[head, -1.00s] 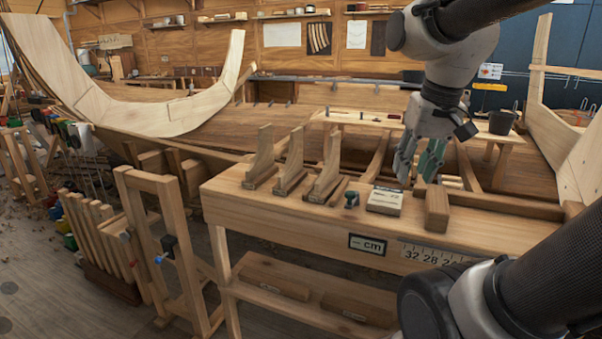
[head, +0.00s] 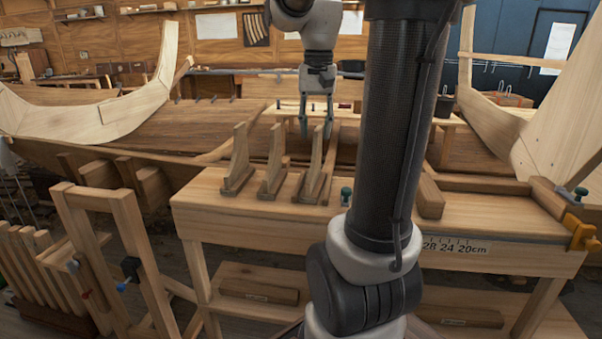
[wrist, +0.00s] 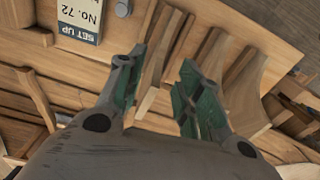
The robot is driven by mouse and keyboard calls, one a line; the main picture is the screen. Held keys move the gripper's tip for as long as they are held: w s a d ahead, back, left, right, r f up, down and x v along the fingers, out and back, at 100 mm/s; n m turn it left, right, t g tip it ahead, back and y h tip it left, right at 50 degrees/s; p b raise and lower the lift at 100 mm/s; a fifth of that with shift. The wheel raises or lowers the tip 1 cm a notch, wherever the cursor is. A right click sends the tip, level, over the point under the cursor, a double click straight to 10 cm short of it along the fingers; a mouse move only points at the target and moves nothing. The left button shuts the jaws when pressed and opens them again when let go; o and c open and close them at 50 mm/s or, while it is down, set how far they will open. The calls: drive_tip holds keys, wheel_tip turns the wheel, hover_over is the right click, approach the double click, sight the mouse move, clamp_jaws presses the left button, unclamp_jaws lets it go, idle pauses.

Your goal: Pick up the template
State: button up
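Three upright, curved wooden templates stand in a row on flat feet on the bench: a left one (head: 239,160), a middle one (head: 275,162) and a right one (head: 315,165). I cannot tell which is the task's template. My gripper (head: 316,132) is open and empty, pointing down above and behind the right one. In the wrist view my gripper (wrist: 163,72) has its green-padded fingers spread, with wooden template parts visible between and beyond them. I see no contact.
The bench (head: 480,215) holds a wooden block (head: 430,197), a green-knobbed clamp (head: 346,194) and an orange clamp (head: 582,234). A "SET UP No. 72" card (wrist: 79,18) shows in the wrist view. The planked hull (head: 190,130) lies behind. My arm hides part of the bench.

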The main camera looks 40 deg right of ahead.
sight(316, 149)
drive_tip(key=shift+w+d+r+m+g, duration=0.15)
drive_tip(key=shift+w+d+r+m, duration=0.05)
drive_tip(key=shift+w+d+m, duration=0.25)
drive_tip(key=shift+w+d+r+m+g, duration=0.15)
drive_tip(key=shift+w+d+m, duration=0.2)
drive_tip(key=shift+d, duration=0.15)
drive_tip(key=shift+w+f, duration=0.1)
drive_tip(key=shift+f, duration=0.15)
wheel_tip(316, 149, down, 7)
drive_tip(key=shift+a+f, duration=0.15)
clamp_jaws()
